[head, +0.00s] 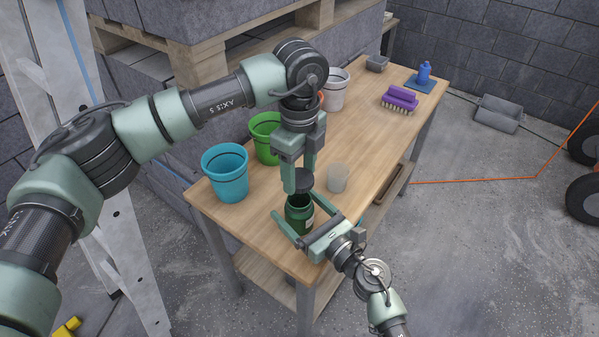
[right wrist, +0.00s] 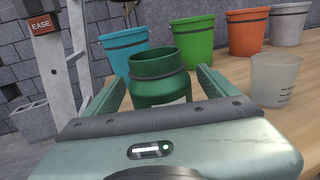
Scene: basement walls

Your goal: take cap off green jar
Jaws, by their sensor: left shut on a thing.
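The green jar (head: 299,218) stands upright near the front end of the wooden table. In the right wrist view the jar (right wrist: 158,78) has an open mouth with no cap on it. My left gripper (head: 299,180) points down over the jar and is shut on the dark cap (head: 305,186). The cap is apart from the jar, above it. My right gripper (head: 308,218) reaches in low from the front right, its fingers spread on either side of the jar. I see no clear contact between them. The jar's lower part is hidden in the right wrist view.
A blue pot (head: 226,175), a green pot (head: 264,140) and a grey-white pot (head: 335,90) line the table's left side. A translucent cup (head: 338,178) stands close right of the jar. A purple brush (head: 400,99) lies farther back. The table's middle is clear.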

